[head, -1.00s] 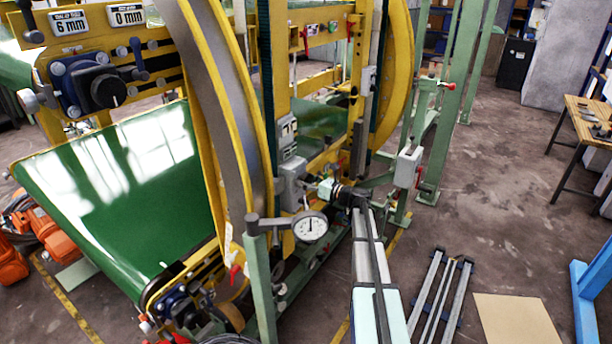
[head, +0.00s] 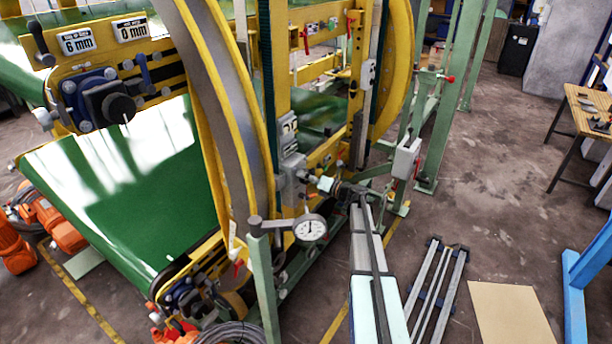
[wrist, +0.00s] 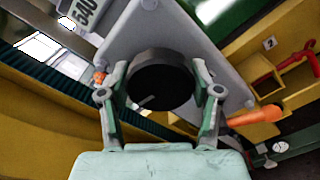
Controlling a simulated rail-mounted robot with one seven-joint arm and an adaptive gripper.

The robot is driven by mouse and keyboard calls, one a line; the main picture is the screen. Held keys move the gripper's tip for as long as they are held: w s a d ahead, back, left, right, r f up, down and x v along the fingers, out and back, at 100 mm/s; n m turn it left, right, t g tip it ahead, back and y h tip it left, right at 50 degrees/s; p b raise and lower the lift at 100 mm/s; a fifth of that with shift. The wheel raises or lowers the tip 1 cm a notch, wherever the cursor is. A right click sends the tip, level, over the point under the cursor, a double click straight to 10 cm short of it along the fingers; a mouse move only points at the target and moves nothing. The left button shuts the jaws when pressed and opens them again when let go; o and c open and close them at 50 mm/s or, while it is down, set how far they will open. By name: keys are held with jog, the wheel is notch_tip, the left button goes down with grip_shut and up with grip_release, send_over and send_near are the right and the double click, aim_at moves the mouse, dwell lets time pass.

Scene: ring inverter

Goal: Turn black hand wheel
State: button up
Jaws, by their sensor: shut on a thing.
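The black hand wheel (wrist: 160,82) is a round dark knob on a grey mounting plate in the wrist view, with a pale line on its face. My gripper (wrist: 160,68) has one finger on each side of it and is shut on its rim. In the head view my gripper (head: 325,184) is at the grey gearbox (head: 292,178) on the yellow frame, and it hides the wheel there.
Another black knob (head: 118,107) is on the upper left panel. A grey switch box (head: 406,158) is right of my gripper. Open floor lies further right.

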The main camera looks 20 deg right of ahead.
jog(key=shift+w+r, duration=0.15)
jog(key=o, duration=1.1)
jog(key=shift+a, duration=0.1)
jog(key=shift+o, duration=0.2)
jog(key=v, duration=1.2)
